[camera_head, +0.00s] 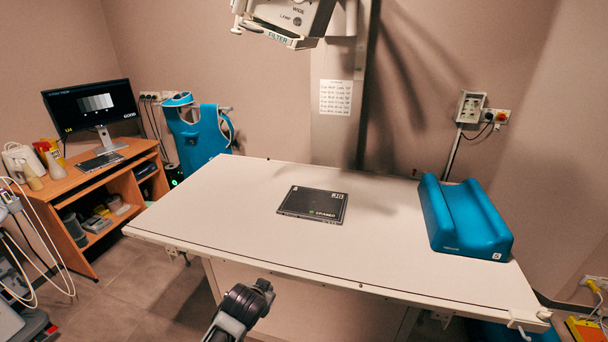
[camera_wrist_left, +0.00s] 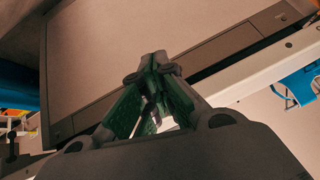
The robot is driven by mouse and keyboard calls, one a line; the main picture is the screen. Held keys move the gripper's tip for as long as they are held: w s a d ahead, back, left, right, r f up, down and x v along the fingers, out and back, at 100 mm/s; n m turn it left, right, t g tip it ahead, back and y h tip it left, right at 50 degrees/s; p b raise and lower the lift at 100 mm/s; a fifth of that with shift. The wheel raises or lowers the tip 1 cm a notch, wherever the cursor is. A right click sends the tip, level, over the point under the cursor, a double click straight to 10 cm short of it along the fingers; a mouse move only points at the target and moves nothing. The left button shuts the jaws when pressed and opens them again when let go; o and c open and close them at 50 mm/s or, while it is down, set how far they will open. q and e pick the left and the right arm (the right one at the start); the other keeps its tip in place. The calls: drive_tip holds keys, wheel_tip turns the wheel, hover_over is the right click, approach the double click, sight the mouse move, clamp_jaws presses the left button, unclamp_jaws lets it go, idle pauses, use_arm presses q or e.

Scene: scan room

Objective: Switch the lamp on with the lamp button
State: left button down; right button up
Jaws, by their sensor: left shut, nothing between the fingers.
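The lamp unit (camera_head: 290,18) hangs from the column at the top of the head view, cut off by the picture edge. Its face carries the words WIDE, LAMP and FILTER. A small dark lamp button (camera_head: 297,21) appears beside the LAMP label; its state is too small to read. My left gripper (camera_wrist_left: 158,62) shows in the left wrist view, with its fingertips together and nothing between them. Behind it is a large flat panel with a dark frame, which I cannot identify for sure. A dark part of my arm shows at the bottom of the head view, without clear fingertips. My right gripper is not in view.
A white table (camera_head: 220,210) fills the middle, with a black flat plate (camera_head: 313,203) and a blue cushion (camera_head: 463,218) on it. A desk (camera_head: 95,180) with a monitor (camera_head: 92,104) and a blue apron (camera_head: 197,135) stand at the left. Most of the tabletop is bare.

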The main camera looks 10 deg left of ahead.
use_arm(q)
drive_tip(key=w+r+t+y, duration=0.1)
drive_tip(key=w+r+t, duration=0.2)
drive_tip(key=w+r, duration=0.6)
drive_tip(key=w+r+t, duration=0.3)
drive_tip(key=w+r, duration=0.1)
drive_tip(key=r, duration=0.9)
drive_tip(key=w+r+t+y, duration=0.1)
drive_tip(key=w+r+t, duration=0.2)
drive_tip(key=w+r, duration=0.6)
drive_tip(key=s+d+r+m+t, duration=0.1)
drive_tip(key=r+t, duration=0.2)
drive_tip(key=r, duration=1)
drive_tip(key=s+d+r+m+t+h, duration=0.1)
drive_tip(key=r+m+t, duration=0.1)
drive_tip(key=r, duration=1.1)
drive_tip(key=s+d+r+m+t, duration=0.1)
drive_tip(key=r+t, duration=0.4)
drive_tip(key=r, duration=0.8)
drive_tip(key=shift+s+d+r+m, duration=0.15)
drive_tip(key=shift+s+m, duration=0.15)
drive_tip(key=shift+s, duration=0.3)
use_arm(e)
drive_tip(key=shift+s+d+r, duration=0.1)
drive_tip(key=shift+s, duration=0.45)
use_arm(q)
drive_tip(key=shift+w, duration=0.1)
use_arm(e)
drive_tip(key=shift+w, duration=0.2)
